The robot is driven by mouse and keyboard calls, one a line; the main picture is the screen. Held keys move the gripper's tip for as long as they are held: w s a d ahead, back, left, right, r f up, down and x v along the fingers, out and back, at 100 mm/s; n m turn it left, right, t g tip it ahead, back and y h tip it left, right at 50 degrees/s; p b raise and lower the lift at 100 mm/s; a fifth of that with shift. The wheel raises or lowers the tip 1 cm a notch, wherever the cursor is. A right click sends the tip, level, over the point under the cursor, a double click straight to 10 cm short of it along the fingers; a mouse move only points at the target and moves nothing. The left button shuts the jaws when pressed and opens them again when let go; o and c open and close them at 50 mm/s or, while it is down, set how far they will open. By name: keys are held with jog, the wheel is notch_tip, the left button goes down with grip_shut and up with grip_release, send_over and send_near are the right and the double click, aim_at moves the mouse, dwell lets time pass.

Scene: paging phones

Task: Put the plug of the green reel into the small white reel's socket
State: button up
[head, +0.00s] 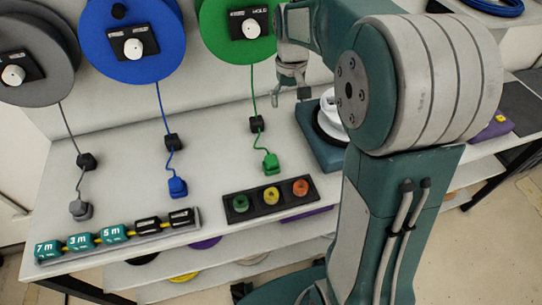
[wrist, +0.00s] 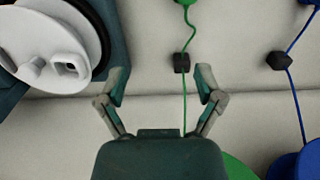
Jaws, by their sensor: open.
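The green reel (head: 232,40) hangs at the back of the bench. Its cord runs down through a black block (head: 256,124) to the green plug (head: 270,163), which lies on the bench top. The small white reel (head: 330,122) sits on a teal base, partly hidden behind my arm. In the wrist view the white reel (wrist: 40,42) is at upper left, with its square socket (wrist: 69,67) showing. My gripper (head: 290,94) is open and empty above the bench, between the green cord and the white reel. In the wrist view the green cord passes between the fingers (wrist: 161,80), apart from them.
Blue (head: 135,45) and grey (head: 35,50) reels hang to the left, with a blue plug (head: 177,187) and grey plug (head: 80,209) on the bench. A black tray (head: 262,208) with three coloured pieces and a rack of labelled pieces (head: 112,236) line the front edge.

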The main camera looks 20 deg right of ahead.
send_over(271, 159)
notch_tip(271, 159, down, 5)
notch_tip(271, 159, down, 14)
jog(key=shift+r, duration=0.1)
dwell(0.4)
jog(key=c, duration=1)
notch_tip(271, 159, up, 23)
jog(key=shift+w+f, duration=0.1)
dwell(2.1)
